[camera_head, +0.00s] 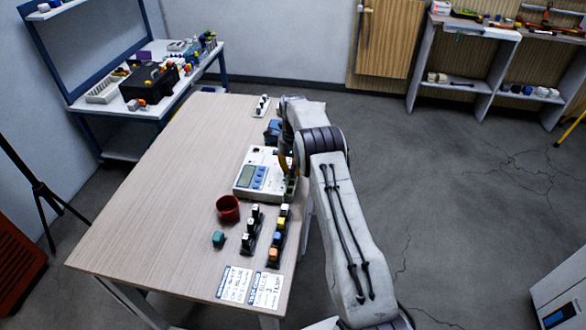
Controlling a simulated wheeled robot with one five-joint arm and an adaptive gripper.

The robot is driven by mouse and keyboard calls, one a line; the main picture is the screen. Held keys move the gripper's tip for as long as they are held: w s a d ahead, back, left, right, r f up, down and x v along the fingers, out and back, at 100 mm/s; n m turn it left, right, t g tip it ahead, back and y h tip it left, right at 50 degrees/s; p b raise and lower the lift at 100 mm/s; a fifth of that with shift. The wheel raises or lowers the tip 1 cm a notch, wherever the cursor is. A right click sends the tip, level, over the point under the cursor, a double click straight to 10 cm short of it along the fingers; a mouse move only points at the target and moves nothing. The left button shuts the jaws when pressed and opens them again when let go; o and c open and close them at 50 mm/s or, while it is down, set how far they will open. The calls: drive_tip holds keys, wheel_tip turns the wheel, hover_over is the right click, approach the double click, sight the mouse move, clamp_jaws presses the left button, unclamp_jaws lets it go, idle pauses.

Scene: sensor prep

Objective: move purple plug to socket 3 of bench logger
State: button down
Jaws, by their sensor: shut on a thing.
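The bench logger (268,157) is a whitish box with a grey display and blue buttons, on the right part of the wooden table. My gripper (287,165) is at the logger's right side, low and partly hidden by my own arm. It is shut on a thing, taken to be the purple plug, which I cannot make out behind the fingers. No purple plug shows elsewhere on the table. A dark green part (291,188) shows at the logger's right edge beside the gripper. I cannot make out the socket numbers or whether the held thing touches a socket.
Two dark racks with coloured plugs (279,235) (252,230) stand in front of the logger. The table's left half (160,190) is clear.

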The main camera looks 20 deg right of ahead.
drive_tip(key=shift+f, duration=0.1)
drive_tip(key=c, duration=0.8)
unclamp_jaws()
drive_tip(key=shift+c, duration=0.2)
drive_tip(key=shift+r+p, duration=2.2)
drive_tip(key=shift+r, duration=1.35)
